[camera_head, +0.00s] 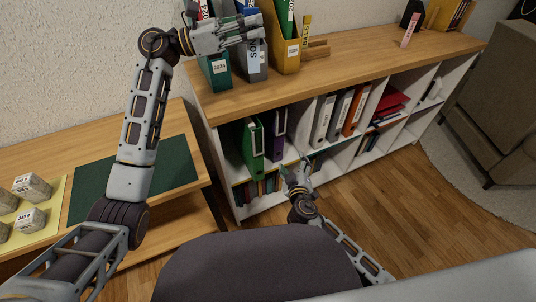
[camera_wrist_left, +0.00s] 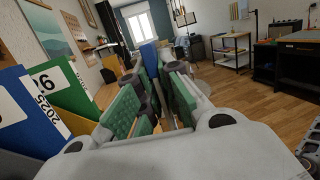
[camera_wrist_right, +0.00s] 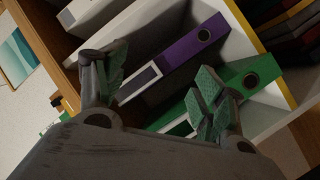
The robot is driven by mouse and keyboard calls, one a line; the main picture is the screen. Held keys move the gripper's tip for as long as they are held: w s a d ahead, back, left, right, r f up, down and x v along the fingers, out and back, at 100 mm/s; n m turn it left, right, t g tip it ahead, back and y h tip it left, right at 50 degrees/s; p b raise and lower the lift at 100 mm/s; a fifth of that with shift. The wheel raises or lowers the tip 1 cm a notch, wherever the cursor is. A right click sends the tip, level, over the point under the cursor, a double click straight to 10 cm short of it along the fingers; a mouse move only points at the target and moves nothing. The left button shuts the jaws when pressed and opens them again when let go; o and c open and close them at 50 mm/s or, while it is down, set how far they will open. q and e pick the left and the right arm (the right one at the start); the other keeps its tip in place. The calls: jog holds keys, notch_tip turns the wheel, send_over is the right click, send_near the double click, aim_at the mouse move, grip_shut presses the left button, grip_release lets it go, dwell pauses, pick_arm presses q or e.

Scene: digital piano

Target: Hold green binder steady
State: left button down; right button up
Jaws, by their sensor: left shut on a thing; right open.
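The green binder (camera_head: 253,145) stands upright in the upper left compartment of the low shelf. It also shows in the right wrist view (camera_wrist_right: 248,82), partly hidden by a finger of my right gripper (camera_wrist_right: 160,92). That gripper, also in the head view (camera_head: 297,170), is open in front of the compartment. The purple binder (camera_wrist_right: 185,55) beside the green one shows between its fingers. My left gripper (camera_head: 250,32) is at the file boxes on the shelf top, shut on what looks like a blue folder (camera_head: 254,52). Its fingers hide part of that folder.
A green box (camera_head: 217,72), a grey box (camera_head: 253,74) and a yellow box (camera_head: 287,62) stand on the shelf top (camera_head: 350,52). A table with a green mat (camera_head: 173,165) is at the left.

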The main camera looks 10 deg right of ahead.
aim_at(254, 140)
jog(key=a+r+m+t+y, duration=0.2)
jog(key=a+r+y, duration=0.1)
jog(key=a+y, duration=0.4)
jog(key=a, duration=0.2)
jog(key=shift+s+a+r+m, duration=0.3)
jog(key=shift+a+r+m, duration=0.05)
jog(key=shift+m, duration=0.05)
jog(key=shift+w, duration=0.1)
dwell(0.6)
jog(key=shift+x, duration=5.9)
jog(key=shift+a, duration=0.15)
grip_shut()
